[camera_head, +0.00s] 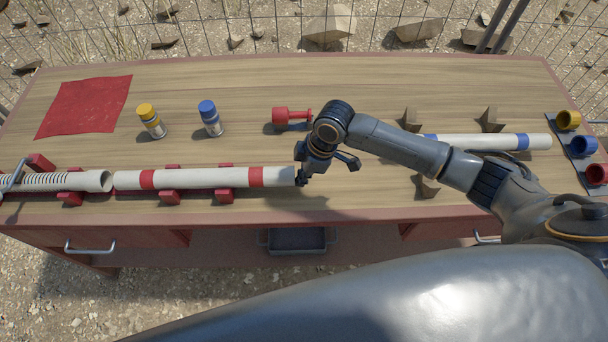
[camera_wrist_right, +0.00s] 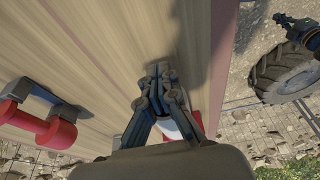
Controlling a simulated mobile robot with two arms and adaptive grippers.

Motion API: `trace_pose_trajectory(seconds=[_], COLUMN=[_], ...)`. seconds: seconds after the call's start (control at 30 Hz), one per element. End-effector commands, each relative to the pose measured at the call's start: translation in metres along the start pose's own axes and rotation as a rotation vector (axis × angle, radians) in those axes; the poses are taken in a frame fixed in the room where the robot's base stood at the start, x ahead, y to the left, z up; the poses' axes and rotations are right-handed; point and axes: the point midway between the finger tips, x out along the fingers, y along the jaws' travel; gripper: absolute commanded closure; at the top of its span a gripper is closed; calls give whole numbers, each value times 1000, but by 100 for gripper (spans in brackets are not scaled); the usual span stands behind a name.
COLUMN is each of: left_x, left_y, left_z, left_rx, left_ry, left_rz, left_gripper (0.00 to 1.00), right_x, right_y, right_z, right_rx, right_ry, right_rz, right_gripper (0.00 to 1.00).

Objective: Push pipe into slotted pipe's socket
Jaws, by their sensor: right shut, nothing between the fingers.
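The white pipe with two red bands (camera_head: 205,178) lies on red supports along the front of the table. Its left end faces the wide socket mouth of the ribbed, slotted pipe (camera_head: 96,181), with a thin gap showing between them. My right gripper (camera_head: 301,180) is shut and empty at the pipe's right end; whether it touches is unclear. In the right wrist view the shut fingers (camera_wrist_right: 162,70) partly hide the white pipe (camera_wrist_right: 169,128) and a red band. My left gripper does not show.
A red tool (camera_head: 291,115) lies behind my right gripper. Yellow-capped (camera_head: 151,120) and blue-capped (camera_head: 210,118) bottles and a red cloth (camera_head: 84,106) are at the back left. A blue-banded white pipe (camera_head: 520,142) lies on the right, near coloured rings (camera_head: 583,145).

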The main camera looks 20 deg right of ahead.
Motion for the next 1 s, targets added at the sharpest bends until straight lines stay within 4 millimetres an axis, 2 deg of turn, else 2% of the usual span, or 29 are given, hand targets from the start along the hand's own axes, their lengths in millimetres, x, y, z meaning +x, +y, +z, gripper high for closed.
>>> trace_pose_trajectory(seconds=[0.07, 0.3, 0.43, 0.87, 1.0], left_x=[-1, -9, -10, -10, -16], left_y=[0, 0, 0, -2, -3], left_z=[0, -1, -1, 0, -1], left_rx=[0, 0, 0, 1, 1], left_ry=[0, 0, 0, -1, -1], left_rz=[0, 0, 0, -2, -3], left_gripper=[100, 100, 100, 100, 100], right_x=[1, 14, 20, 22, 19], right_y=[0, 0, 0, 0, 0], right_z=[-5, -54, -71, -74, -72], right_rx=[-1, -1, -1, 1, 2], right_ry=[2, 6, 4, 1, 0], right_rz=[-1, -1, -1, 0, -1], right_gripper=[100, 100, 100, 100, 100])
